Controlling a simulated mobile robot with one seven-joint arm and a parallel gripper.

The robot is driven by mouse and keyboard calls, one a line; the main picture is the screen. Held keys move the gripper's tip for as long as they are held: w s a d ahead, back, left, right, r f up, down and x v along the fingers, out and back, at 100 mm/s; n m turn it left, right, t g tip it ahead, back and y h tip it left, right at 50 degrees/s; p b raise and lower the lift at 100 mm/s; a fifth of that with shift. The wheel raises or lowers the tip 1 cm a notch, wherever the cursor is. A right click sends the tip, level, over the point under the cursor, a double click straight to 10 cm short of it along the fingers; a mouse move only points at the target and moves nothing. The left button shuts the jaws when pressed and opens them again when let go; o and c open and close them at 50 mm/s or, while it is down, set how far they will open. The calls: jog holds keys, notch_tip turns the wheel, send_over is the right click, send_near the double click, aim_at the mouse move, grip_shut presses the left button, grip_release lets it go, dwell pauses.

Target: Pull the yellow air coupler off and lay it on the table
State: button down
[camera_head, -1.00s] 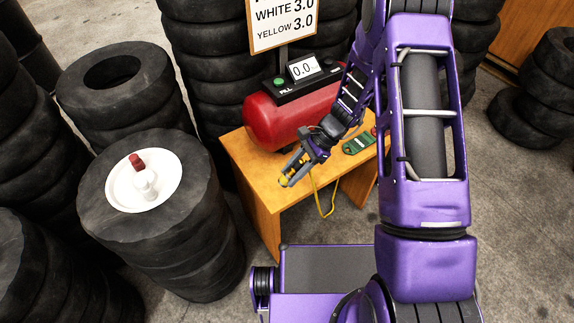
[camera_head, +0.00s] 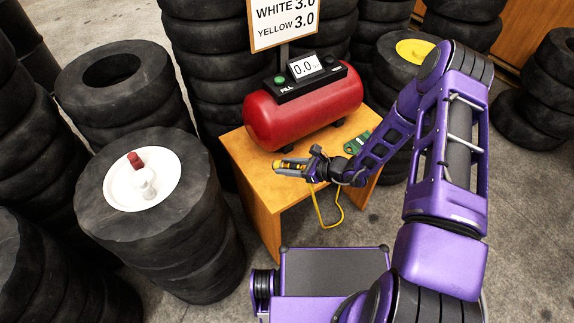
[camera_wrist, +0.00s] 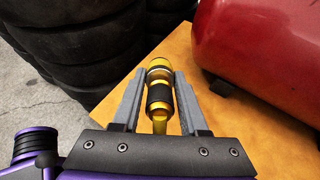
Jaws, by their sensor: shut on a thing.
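My gripper (camera_head: 279,165) is shut on the yellow air coupler (camera_wrist: 159,88), a yellow and black cylinder that lies between the fingers in the wrist view. In the head view the coupler (camera_head: 290,165) shows between the fingers, over the left part of the wooden table (camera_head: 245,165). I cannot tell whether it touches the tabletop. A yellow hose (camera_head: 322,213) runs from the gripper and hangs in a loop below the table's front edge. The bare tabletop also shows in the wrist view (camera_wrist: 240,125).
A green object (camera_head: 355,142) lies to the right. Left, a tyre stack carries a white disc (camera_head: 120,190) with a white and a red-topped piece. A yellow disc (camera_head: 414,50) is behind my arm.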

jog(key=shift+f+b, duration=1.6)
jog(key=shift+f, duration=1.1)
jog(key=shift+c, duration=1.8)
grip_release()
jog(key=shift+d, duration=0.1)
jog(key=p+v, duration=0.1)
jog(key=v, duration=1.6)
jog(key=shift+p, duration=0.35)
jog(key=shift+s+r, duration=0.1)
jog(key=shift+r, duration=0.05)
